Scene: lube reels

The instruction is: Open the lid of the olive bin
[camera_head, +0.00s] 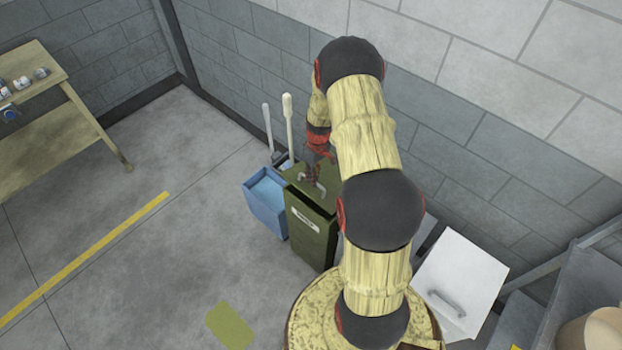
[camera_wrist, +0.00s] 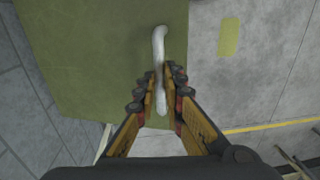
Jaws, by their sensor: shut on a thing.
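The olive bin (camera_head: 312,228) stands against the grey wall, with a white label on its front. Its lid (camera_head: 296,175) looks closed, though my arm hides part of it. In the wrist view the flat olive lid (camera_wrist: 80,60) fills the upper left, with a pale curved handle (camera_wrist: 159,45) on it. My gripper (camera_wrist: 165,88) has its fingers on both sides of the handle and is shut on it. In the head view my gripper (camera_head: 318,165) is above the lid, partly hidden, near a visible bit of the handle (camera_head: 321,187).
A blue bin (camera_head: 266,205) stands directly left of the olive bin, with two long-handled tools (camera_head: 288,120) behind it. A white bin lid with a handle (camera_head: 460,280) lies to the right. A wooden workbench (camera_head: 50,120) is far left. The floor in front is open.

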